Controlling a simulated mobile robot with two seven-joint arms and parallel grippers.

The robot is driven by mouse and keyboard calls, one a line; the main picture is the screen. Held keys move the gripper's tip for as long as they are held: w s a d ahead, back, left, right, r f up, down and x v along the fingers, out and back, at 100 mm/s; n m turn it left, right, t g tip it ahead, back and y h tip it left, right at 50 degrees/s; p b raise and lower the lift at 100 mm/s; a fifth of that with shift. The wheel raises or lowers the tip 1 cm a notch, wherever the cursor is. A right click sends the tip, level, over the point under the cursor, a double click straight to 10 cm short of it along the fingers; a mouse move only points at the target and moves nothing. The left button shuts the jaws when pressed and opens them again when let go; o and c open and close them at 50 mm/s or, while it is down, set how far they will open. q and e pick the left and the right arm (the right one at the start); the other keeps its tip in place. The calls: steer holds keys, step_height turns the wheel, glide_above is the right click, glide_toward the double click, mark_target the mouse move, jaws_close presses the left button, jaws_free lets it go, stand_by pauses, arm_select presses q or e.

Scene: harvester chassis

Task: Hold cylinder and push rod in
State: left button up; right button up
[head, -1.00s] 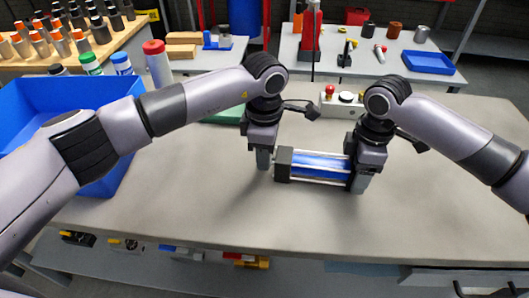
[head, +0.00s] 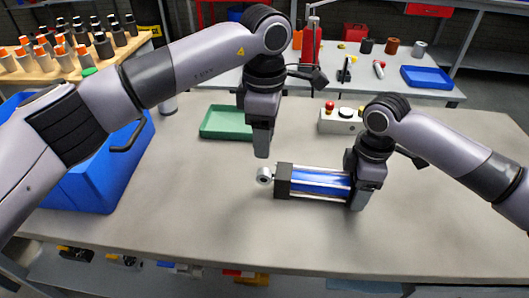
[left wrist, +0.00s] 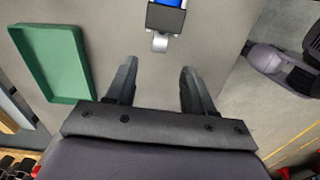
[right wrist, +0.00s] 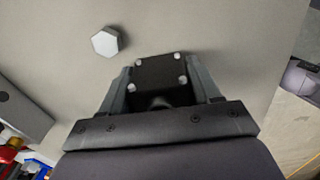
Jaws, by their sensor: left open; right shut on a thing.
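The cylinder (head: 322,181) has a blue barrel, silver tie rods and black end blocks, and lies along the grey table. Its rod end, a silver eye (head: 264,175), sticks out a short way from the left end block; it also shows in the left wrist view (left wrist: 160,42). My right gripper (head: 358,196) is shut on the cylinder's right end block, whose black face with corner bolts fills the jaws in the right wrist view (right wrist: 160,78). My left gripper (head: 261,150) is open and empty, raised above the table just behind the rod eye.
A green tray (head: 226,122) lies behind my left gripper. A control box (head: 342,122) with a red button stands at the back of the table. A blue bin (head: 90,185) is at the left. A hex nut (right wrist: 108,42) lies beside the cylinder. The front table is clear.

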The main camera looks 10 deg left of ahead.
steer(key=shift+d+r, duration=0.1)
steer(key=shift+d, duration=0.05)
steer(key=o, duration=1.6)
